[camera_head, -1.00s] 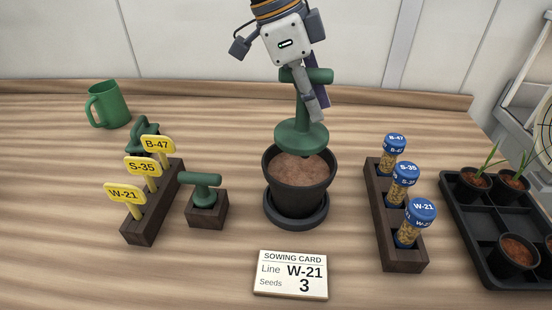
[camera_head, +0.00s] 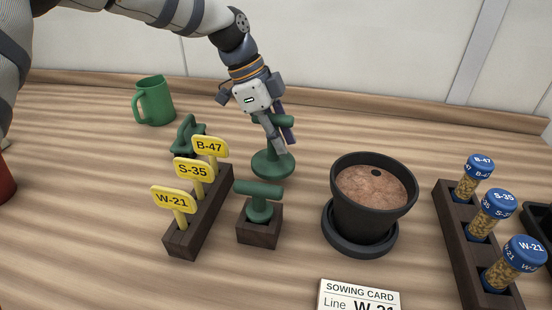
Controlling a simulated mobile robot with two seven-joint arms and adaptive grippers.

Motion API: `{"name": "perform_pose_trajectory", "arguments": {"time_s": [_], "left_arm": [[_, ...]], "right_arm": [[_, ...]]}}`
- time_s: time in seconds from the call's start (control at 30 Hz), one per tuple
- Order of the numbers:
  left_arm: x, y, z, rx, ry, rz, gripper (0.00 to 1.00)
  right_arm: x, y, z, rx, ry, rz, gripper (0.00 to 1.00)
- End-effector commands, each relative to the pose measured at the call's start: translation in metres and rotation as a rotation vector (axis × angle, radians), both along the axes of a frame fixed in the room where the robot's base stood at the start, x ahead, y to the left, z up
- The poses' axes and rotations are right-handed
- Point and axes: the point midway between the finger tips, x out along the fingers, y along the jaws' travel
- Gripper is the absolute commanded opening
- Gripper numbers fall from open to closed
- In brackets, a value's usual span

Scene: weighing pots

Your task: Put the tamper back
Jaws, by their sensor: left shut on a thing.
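The green tamper (camera_head: 266,165) has a round disc base and a crossbar handle. My left gripper (camera_head: 280,138) is shut on it near the handle and partly hides its stem. The tamper is upright, left of the black pot (camera_head: 372,222) and behind the small dark block (camera_head: 259,228). I cannot tell whether its disc touches the table. The pot stands on a dark saucer and holds brown soil with a small dark hole. My right gripper is not in view.
A green T-handled tool (camera_head: 259,192) stands in the small block. Yellow labels (camera_head: 193,168) stand in a dark rack, with another green object (camera_head: 187,136) behind. A green mug (camera_head: 155,102) is at the back left. Seed vials (camera_head: 492,213) and a sowing card (camera_head: 358,296) are right and front.

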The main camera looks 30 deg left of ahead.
Motion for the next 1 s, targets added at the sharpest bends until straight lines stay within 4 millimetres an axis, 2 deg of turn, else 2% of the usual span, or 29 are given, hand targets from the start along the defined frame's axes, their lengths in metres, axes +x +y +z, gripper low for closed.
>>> {"name": "perform_pose_trajectory", "arguments": {"time_s": [0.23,0.57,0.6,0.67,1.0], "left_arm": [[-0.001,0.0,-0.039,-0.001,0.001,0.001,0.0],[0.0,0.0,-0.042,-0.001,-0.002,0.001,0.0],[0.0,0.0,-0.041,-0.001,-0.002,0.001,0.24],[0.0,0.0,-0.041,-0.001,-0.002,0.001,0.37],[0.0,0.0,-0.036,0.0,-0.003,0.0,0.37]], "right_arm": [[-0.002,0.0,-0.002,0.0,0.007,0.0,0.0],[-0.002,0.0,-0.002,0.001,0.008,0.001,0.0],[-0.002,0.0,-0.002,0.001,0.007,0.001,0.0],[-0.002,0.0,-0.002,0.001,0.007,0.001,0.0],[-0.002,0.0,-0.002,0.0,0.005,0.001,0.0]]}}
